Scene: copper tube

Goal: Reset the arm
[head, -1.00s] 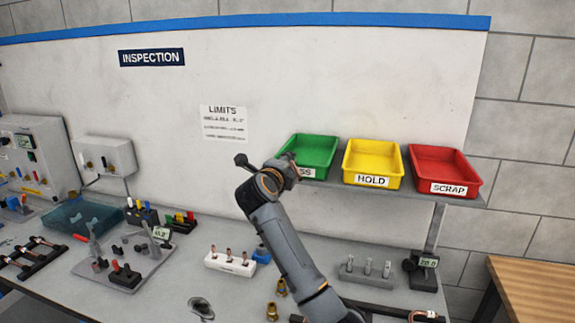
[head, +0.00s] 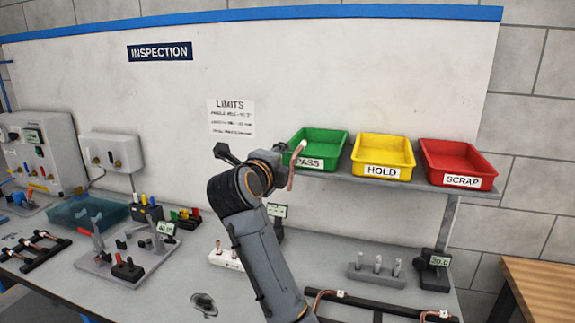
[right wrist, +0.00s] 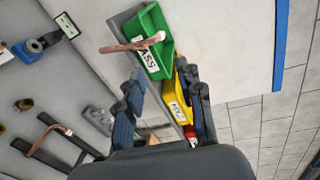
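My right gripper (head: 278,158) is raised in front of the board, just left of the green PASS bin (head: 320,146). In the right wrist view its fingers (right wrist: 163,100) are spread apart with nothing between them. A bent copper tube (head: 294,168) with a white tag shows at the PASS bin's left end. In the right wrist view the tube (right wrist: 120,47) crosses the bin's rim, apart from the fingers; I cannot tell exactly how it is supported. My left gripper is not in view.
The yellow HOLD bin (head: 383,157) and red SCRAP bin (head: 457,164) stand right of PASS on a shelf. Below are a post block (head: 376,271), a gauge (head: 433,268) and a rack with another copper tube (head: 322,296). Fixtures (head: 120,245) crowd the bench's left.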

